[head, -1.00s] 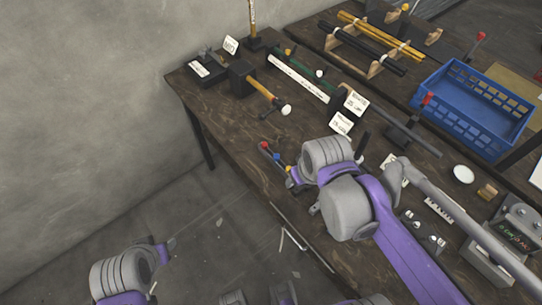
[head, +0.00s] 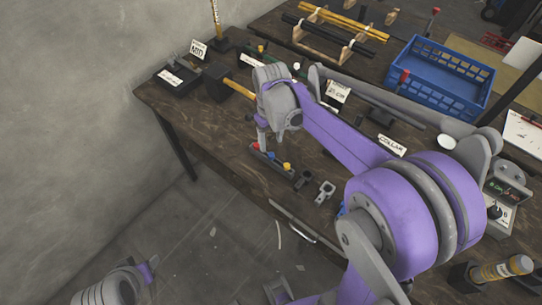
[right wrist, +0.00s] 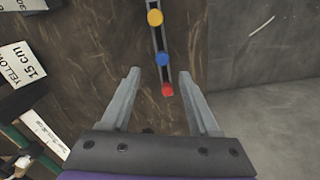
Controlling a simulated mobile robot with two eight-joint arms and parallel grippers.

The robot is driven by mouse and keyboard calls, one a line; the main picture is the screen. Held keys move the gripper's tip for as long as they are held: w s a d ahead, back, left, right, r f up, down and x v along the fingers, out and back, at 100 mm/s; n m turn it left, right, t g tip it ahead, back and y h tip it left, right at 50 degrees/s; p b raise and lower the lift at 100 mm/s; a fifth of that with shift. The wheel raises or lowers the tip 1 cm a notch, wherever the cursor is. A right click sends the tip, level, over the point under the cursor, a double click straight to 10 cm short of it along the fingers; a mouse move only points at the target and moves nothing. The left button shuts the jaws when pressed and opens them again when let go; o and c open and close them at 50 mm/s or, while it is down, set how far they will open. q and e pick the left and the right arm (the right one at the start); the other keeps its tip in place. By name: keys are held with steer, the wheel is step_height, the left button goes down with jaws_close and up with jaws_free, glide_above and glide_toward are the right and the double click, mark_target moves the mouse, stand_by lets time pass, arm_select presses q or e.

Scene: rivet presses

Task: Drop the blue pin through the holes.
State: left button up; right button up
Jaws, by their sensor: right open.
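The blue pin (head: 271,155) stands in a dark narrow rack between a red pin (head: 255,147) and a yellow pin (head: 286,166), near the table's front edge. My right gripper (head: 262,137) is over the red end of the rack, open and empty. In the right wrist view, the red pin (right wrist: 167,89) shows between the fingers and the blue pin (right wrist: 162,59) just beyond the fingertips. Two small parts, one grey and forked (head: 325,191) and one dark (head: 303,180), lie right of the rack; their holes are unclear. My left gripper (head: 150,270) is low at left, its jaws unclear.
A hammer (head: 238,89), label cards and a blue crate (head: 440,78) are farther back on the tables. A "COLLAR" card (head: 391,145) lies to the right. The wood left of the rack is clear.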

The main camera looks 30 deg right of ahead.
mark_target(271, 154)
steer(key=f, duration=0.5)
steer(key=shift+s+a+f, duration=0.15)
steer(key=shift+s, duration=0.05)
jaws_close()
